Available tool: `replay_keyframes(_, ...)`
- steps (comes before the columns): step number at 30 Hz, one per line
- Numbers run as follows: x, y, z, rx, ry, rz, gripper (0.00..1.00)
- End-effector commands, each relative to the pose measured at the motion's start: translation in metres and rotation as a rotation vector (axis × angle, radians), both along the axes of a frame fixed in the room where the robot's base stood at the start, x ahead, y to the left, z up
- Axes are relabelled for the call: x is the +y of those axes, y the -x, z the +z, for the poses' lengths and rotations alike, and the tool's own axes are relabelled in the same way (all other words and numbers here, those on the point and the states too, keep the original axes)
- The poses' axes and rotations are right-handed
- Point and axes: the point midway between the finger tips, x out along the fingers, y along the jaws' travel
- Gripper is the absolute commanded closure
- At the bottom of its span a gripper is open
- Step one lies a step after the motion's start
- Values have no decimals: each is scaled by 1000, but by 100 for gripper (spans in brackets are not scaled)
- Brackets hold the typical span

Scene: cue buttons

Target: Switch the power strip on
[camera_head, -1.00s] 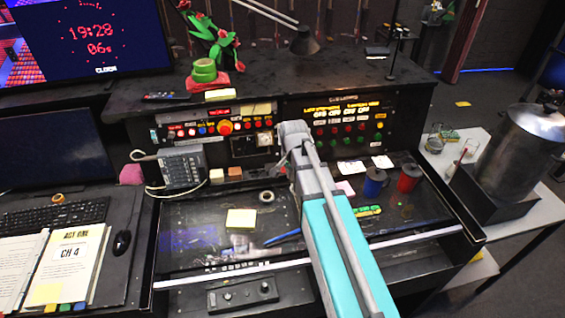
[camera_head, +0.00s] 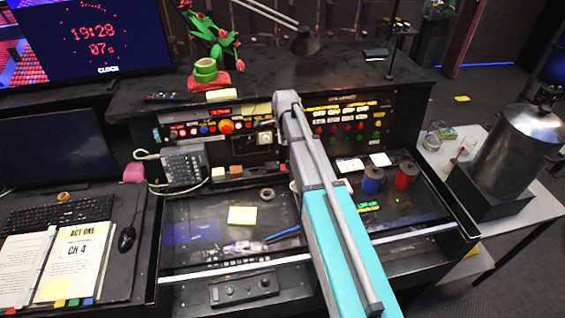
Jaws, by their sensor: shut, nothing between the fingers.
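My arm (camera_head: 325,205) reaches from the bottom edge up over the console. Its bend is in front of the middle of the upright panel. I cannot pick out the power strip for certain. A dark bar (camera_head: 176,97) lies on the console's top shelf at the left, too small to read as a strip or something else. The left panel has a row of small coloured buttons and a larger red button (camera_head: 226,127). The right panel has red and green buttons (camera_head: 347,127).
Red and blue cups (camera_head: 405,177) stand on the right of the desk. A grey device (camera_head: 184,167) with a cable sits at the left. A control box (camera_head: 244,288) lies at the front. A large metal urn (camera_head: 522,150) stands on the side table.

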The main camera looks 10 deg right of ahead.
Motion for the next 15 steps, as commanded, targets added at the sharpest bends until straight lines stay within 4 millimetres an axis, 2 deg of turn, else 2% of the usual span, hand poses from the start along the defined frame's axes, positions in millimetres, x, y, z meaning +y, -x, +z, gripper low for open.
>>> replay_keyframes(15,0,0,-5,0,0,2,100)
